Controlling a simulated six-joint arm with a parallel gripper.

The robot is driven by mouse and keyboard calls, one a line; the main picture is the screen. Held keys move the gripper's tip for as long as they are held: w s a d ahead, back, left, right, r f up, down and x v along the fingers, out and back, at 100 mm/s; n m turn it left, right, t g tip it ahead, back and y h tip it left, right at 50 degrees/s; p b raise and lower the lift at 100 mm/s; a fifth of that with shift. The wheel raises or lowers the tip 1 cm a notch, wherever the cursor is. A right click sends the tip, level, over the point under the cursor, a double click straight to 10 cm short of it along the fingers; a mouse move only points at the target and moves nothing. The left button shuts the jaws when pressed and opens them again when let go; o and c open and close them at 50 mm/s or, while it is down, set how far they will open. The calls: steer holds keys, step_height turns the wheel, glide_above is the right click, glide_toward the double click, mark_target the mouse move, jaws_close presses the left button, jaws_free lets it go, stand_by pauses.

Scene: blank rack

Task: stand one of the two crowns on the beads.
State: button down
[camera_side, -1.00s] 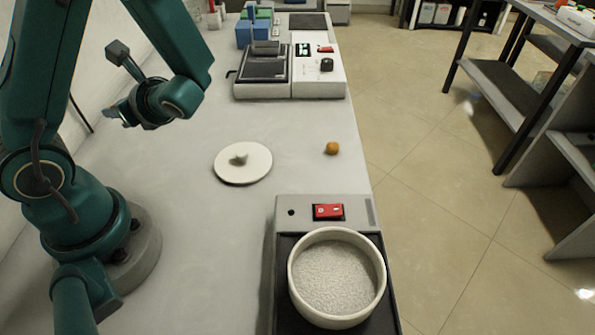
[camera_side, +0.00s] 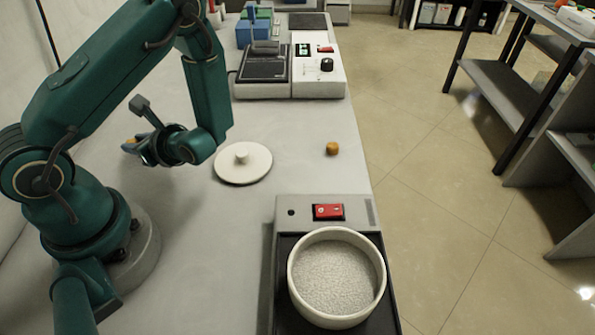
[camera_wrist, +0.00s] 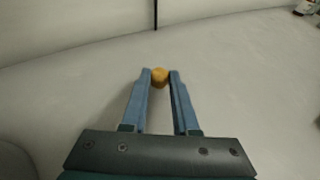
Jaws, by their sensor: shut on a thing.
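One small orange-gold crown (camera_wrist: 160,76) is between the tips of my gripper (camera_wrist: 160,80), which is shut on it; I cannot tell whether the crown touches the table. The beads (camera_side: 335,278) are pale grains filling a round cream bowl (camera_side: 297,285), which sits on a dark-topped unit in front, far from my gripper.
A white disc with a small knob (camera_side: 256,173) lies between my arm and the free crown. The unit has a red switch (camera_side: 328,211). The table around the free crown is clear.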

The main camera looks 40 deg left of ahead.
steer(key=shift+f, duration=0.6)
steer(key=c, duration=0.7)
jaws_free()
steer(key=shift+f, duration=0.1)
